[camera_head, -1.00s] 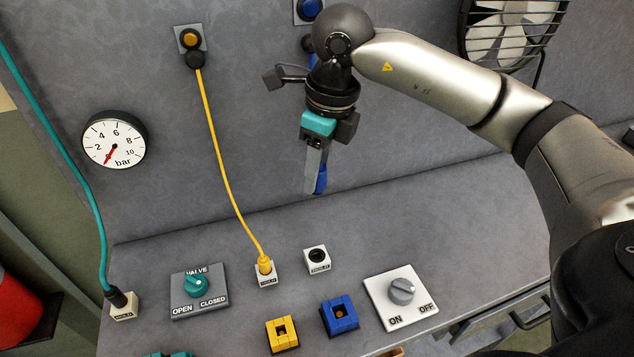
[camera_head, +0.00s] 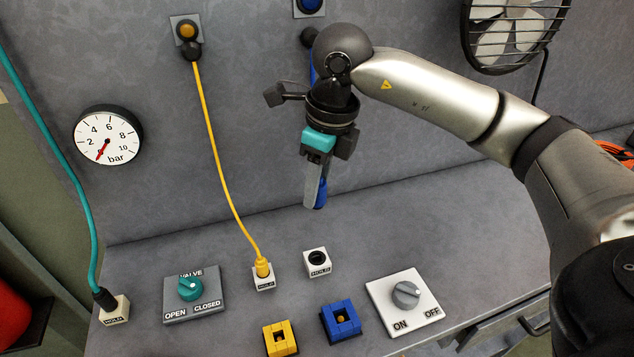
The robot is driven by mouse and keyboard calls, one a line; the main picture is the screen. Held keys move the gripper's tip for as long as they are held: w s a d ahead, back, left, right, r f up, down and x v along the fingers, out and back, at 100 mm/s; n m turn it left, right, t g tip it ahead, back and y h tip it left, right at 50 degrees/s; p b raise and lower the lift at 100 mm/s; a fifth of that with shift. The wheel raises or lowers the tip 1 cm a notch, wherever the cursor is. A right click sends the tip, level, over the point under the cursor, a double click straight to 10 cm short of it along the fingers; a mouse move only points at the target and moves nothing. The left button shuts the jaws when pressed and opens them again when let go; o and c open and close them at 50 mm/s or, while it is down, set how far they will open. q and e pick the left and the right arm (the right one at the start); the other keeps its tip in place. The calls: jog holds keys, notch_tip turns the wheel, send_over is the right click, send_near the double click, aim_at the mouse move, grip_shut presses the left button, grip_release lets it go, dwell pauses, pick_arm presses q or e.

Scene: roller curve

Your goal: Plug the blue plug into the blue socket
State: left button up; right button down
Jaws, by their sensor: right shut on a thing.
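My right gripper (camera_head: 315,196) is shut on the blue plug (camera_head: 321,194) and points down. It hangs in front of the back panel, above and behind the empty white HOLD holder (camera_head: 317,261). Only part of the plug shows beside the grey finger. The blue socket (camera_head: 341,322) is a square blue block with a central opening on the bench, nearer than the HOLD holder and apart from the plug. My left gripper is not in view.
A yellow plug (camera_head: 263,268) stands in its holder with its yellow cable (camera_head: 215,150) running up the panel. A yellow socket (camera_head: 281,338), a valve switch (camera_head: 191,289) and an ON/OFF switch (camera_head: 405,294) surround the blue socket. The bench at right is clear.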

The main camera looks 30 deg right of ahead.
pick_arm(q)
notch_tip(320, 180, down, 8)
jog(key=b, duration=0.7)
jog(key=shift+b, duration=0.35)
pick_arm(e)
notch_tip(320, 180, down, 9)
dwell(0.6)
